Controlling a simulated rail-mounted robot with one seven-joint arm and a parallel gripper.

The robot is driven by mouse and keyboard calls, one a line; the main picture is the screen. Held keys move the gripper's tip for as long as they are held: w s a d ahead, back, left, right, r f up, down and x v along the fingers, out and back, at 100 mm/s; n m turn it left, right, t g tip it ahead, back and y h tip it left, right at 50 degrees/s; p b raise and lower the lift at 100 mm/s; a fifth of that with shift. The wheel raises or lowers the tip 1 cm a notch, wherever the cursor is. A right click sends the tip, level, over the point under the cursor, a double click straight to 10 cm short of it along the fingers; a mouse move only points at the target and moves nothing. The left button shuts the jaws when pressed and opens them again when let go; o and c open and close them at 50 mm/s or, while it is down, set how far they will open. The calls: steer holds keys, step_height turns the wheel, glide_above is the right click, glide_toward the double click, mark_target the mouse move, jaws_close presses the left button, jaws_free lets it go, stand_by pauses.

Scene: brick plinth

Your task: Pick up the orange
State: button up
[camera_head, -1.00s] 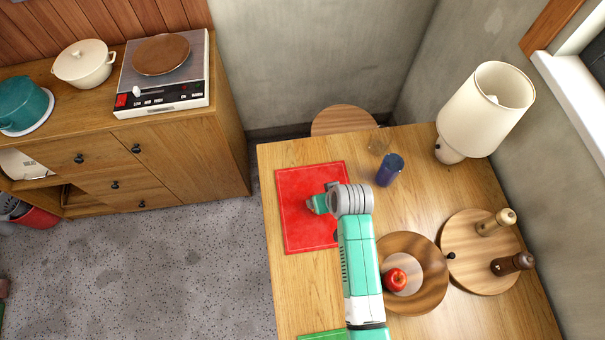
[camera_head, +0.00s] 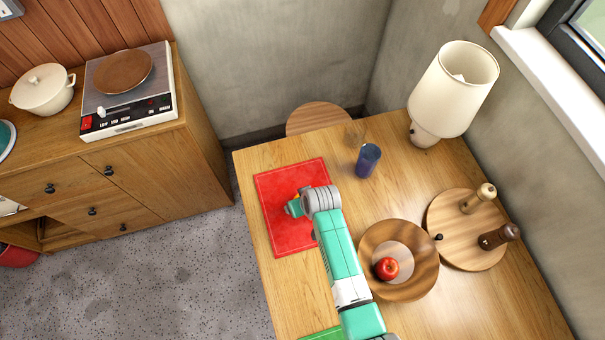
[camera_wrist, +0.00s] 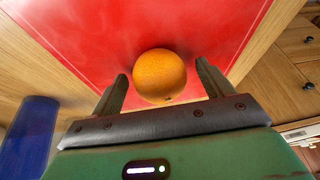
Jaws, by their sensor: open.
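The orange (camera_wrist: 159,76) lies on the red mat (camera_wrist: 98,36), between the two open fingers of my gripper (camera_wrist: 160,85) as the wrist view shows it. I cannot tell whether the fingers touch it. In the head view my gripper (camera_head: 297,205) is low over the red mat (camera_head: 275,228), and my wrist hides nearly all of the orange, with only a small bit of orange colour by the gripper.
A blue cup (camera_head: 367,160) stands right of the mat. A wooden bowl (camera_head: 422,262) with a red apple (camera_head: 387,268) sits right of my arm. A round board (camera_head: 455,225) holds two mills. A lamp (camera_head: 450,95) stands at the back right.

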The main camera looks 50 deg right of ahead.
steer(key=c, duration=1.1)
steer(key=shift+r, duration=0.15)
steer(key=shift+r, duration=0.25)
steer(key=v, duration=0.3)
steer(key=shift+w+p, duration=0.3)
steer(key=s+a, duration=0.2)
steer(key=s, duration=0.2)
steer(key=s+a+r, duration=0.1)
steer(key=s+a, duration=0.2)
steer(key=s, duration=0.1)
steer(key=s+a, duration=0.3)
steer(key=s, duration=0.2)
steer(key=shift+s+r+p, duration=0.1)
steer(key=shift+r+p, duration=0.15)
steer(key=shift+p, duration=0.15)
